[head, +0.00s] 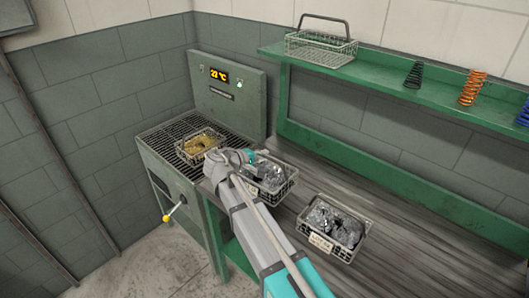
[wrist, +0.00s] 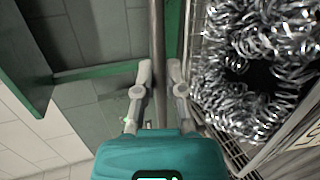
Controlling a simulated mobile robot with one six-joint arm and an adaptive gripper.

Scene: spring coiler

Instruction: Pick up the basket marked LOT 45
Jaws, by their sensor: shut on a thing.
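Two wire baskets of silvery coils are on the bench: a middle basket (head: 288,190) and a right basket (head: 345,256) with a pale tag (head: 320,242). A third basket of golden coils (head: 200,140) stands on the grate at the left. My gripper (wrist: 158,75) is shut on a grey bar, apparently the handle, beside a basket of silvery coils (wrist: 255,70). This seems to be the middle basket. No lot number is readable. In the head view my arm hides the fingertips.
An empty wire basket (head: 318,48) with a raised handle stands on the green shelf (head: 380,78), with a black spring (head: 414,75) and an orange spring (head: 472,88). The oven panel (head: 229,98) reads 22 °C. The bench is clear at the right.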

